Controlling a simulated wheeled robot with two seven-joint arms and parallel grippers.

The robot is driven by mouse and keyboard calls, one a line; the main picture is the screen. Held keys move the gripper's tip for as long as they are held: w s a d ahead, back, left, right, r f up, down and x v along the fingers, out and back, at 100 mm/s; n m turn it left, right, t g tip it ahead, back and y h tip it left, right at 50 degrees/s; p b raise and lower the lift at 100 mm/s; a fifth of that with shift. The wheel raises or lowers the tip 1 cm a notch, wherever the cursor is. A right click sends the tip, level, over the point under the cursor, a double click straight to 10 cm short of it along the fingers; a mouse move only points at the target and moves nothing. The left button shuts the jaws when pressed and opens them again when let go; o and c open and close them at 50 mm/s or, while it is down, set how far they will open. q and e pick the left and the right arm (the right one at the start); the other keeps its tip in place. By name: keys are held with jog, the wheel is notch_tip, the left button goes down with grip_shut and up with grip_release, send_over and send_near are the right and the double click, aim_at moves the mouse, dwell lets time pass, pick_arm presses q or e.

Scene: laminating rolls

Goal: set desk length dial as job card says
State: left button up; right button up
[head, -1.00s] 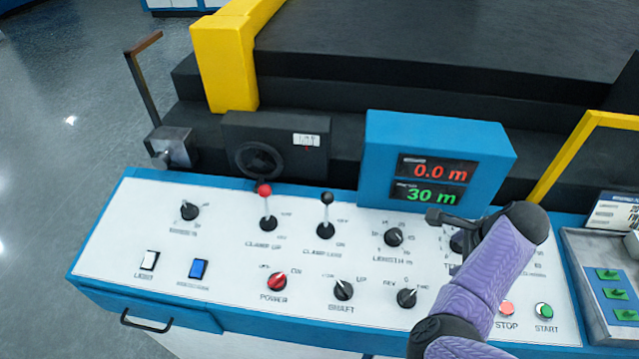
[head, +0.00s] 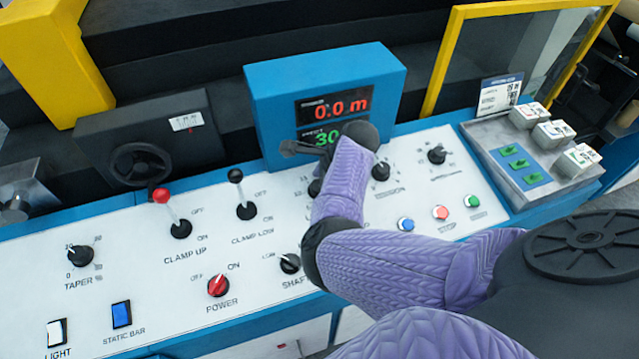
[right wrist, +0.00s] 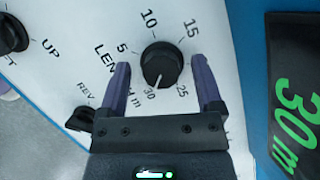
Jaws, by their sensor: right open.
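The black length dial (right wrist: 160,65) sits on the white panel, and its white pointer line points to 30. My right gripper (right wrist: 159,78) is open, with one purple finger on each side of the dial; I cannot tell whether they touch it. In the head view my right gripper (head: 303,150) is by the dial (head: 315,187), which my arm partly hides. The blue display box (head: 262,100) shows 0.0 m in red and a green 30, partly hidden by my wrist. The job card (head: 500,95) stands at the right, its print too blurred to read. My left gripper is out of view.
The clamp up lever (head: 170,213) and clamp low lever (head: 240,195) stand left of my right arm. The power knob (head: 218,286) and shaft knob (head: 290,263) are nearer. A grey tray (head: 480,145) with white blocks and green arrows is at the right.

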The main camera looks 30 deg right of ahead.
jog(key=c, duration=0.8)
jog(key=shift+c, duration=1.2)
grip_shut()
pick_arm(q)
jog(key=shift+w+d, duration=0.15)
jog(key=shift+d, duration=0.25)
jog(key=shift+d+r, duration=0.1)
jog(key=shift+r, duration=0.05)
